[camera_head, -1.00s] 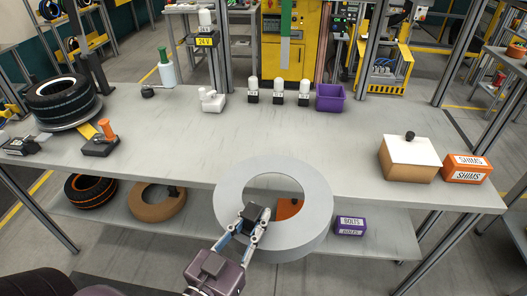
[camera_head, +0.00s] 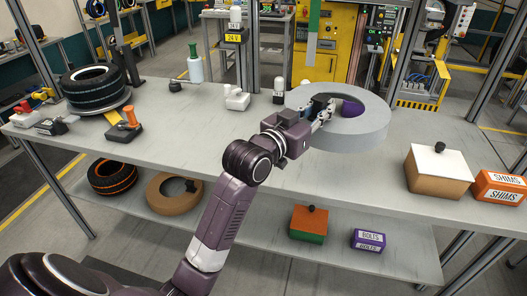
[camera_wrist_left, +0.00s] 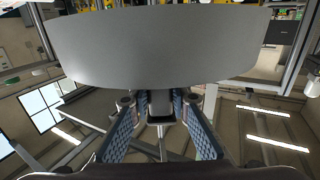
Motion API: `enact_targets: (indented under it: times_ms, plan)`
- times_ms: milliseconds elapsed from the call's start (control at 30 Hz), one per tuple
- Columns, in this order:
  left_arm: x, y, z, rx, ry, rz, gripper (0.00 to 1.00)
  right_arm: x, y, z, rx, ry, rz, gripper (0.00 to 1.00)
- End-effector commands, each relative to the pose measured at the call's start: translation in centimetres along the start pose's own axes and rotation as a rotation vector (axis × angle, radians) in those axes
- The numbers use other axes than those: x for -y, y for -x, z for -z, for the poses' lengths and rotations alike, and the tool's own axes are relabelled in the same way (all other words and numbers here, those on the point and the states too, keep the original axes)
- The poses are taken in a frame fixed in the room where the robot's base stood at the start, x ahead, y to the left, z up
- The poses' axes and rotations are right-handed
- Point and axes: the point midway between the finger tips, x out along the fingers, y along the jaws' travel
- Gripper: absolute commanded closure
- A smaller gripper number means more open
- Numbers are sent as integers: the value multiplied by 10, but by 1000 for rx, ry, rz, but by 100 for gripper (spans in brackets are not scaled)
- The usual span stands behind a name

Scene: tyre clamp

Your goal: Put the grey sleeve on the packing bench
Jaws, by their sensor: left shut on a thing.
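The grey sleeve (camera_head: 355,132), a large thick ring with a black lug on its near-left rim, is over the right half of the grey bench (camera_head: 190,140) in the head view. My left gripper (camera_head: 322,112) is shut on it at that lug. The wrist view shows the sleeve's broad curved side (camera_wrist_left: 160,45) just beyond my left gripper (camera_wrist_left: 160,105). I cannot tell whether the sleeve touches the bench top. My right gripper is not in view.
A white-lidded box (camera_head: 437,172) and an orange shims box (camera_head: 498,187) stand to the right. A tyre (camera_head: 95,88) and an orange-handled tool (camera_head: 125,132) are at the left. The bench's middle left is clear.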

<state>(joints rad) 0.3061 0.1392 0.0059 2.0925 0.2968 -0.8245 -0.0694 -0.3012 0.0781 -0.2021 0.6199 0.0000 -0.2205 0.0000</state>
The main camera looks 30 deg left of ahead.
Motion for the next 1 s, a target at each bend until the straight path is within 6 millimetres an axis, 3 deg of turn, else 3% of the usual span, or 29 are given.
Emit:
enact_targets:
  times_ms: [100, 200, 333, 800, 1000]
  plan:
    - [17, -11, 23, -7, -3, 33, 100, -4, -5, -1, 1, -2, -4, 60]
    - [25, -15, 34, -4, -2, 51, 100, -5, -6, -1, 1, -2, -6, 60]
    - [29, -17, 30, 2, 0, 60, 100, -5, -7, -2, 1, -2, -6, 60]
    - [29, -16, -88, 4, 1, 61, 100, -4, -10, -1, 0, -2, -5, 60]
    - [29, -16, -115, -1, -1, 60, 100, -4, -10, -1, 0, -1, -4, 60]
